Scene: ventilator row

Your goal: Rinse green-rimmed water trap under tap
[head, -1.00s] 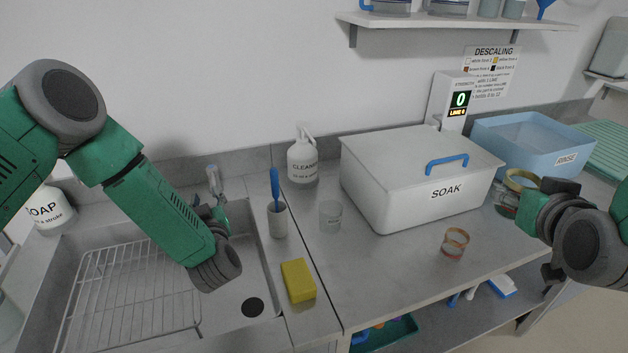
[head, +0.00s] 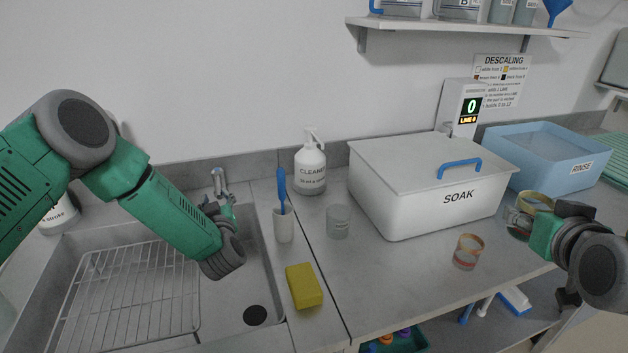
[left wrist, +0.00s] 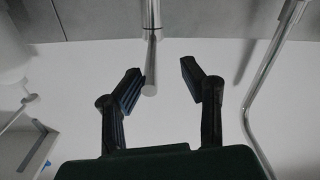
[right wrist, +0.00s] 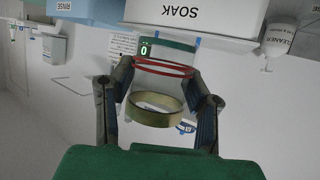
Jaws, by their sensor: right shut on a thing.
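My right gripper (right wrist: 160,100) is shut on a clear cup-like trap with a tan-yellow ring (right wrist: 155,108). Red and green bands show beyond it, but I cannot tell whether they belong to it. In the head view the held trap (head: 519,222) is over the counter right of the soak box, partly hidden by my gripper. My left gripper (left wrist: 165,85) is open and empty, its fingertips near the metal tap spout (left wrist: 149,70). The tap (head: 218,183) stands behind the sink (head: 235,300), partly hidden by my left gripper in the head view.
The lidded SOAK box (head: 430,205) and blue RINSE tub (head: 545,160) stand on the counter.

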